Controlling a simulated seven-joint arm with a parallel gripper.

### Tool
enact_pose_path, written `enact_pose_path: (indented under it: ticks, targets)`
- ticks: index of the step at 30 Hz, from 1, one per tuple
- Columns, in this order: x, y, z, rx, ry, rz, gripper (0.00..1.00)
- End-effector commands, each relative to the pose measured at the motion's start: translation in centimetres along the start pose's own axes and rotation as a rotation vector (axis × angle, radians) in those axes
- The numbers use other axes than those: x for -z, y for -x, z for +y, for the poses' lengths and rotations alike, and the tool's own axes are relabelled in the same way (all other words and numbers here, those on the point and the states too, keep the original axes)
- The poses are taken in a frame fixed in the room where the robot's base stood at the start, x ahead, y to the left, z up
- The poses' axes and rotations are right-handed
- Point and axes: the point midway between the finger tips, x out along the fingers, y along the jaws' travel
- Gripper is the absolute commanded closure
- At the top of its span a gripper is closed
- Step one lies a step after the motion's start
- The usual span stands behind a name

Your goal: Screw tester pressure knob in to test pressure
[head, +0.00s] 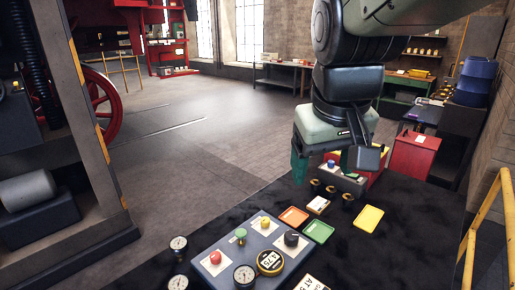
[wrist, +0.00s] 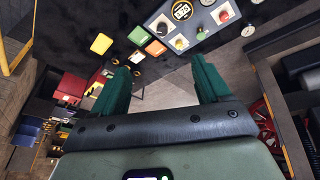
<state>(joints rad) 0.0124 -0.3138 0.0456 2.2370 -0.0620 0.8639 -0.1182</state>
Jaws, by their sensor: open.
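The tester (head: 228,272) is a blue-grey panel at the bottom of the head view. It has a red knob (head: 215,257), a green knob (head: 240,234), a yellow knob (head: 265,222) and a black knob (head: 291,239). A round gauge (head: 244,275) and a yellow-rimmed numeric display (head: 270,262) sit at its near side. I cannot tell which knob is the pressure knob. My gripper (head: 328,172) is above and beyond the panel, apart from it. In the wrist view, my gripper (wrist: 160,65) has its green fingers wide apart and empty, with the tester (wrist: 205,22) at the upper right.
A yellow rail (head: 487,220) is at right.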

Motion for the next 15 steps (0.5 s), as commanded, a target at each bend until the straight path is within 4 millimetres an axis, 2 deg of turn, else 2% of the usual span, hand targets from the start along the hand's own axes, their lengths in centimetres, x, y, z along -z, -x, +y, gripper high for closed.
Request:
enact_pose_path:
  ticks: [1, 6, 11, 15]
  targets:
    - [1.8, -1.7, 0.3, 0.002, 0.027, -0.034, 0.24]
    - [6.7, -7.5, 1.2, 0.015, 0.12, -0.112, 0.24]
    - [10.1, -14.5, 1.8, 0.046, 0.201, -0.181, 0.24]
    - [11.8, -21.6, 2.1, 0.086, 0.264, -0.237, 0.24]
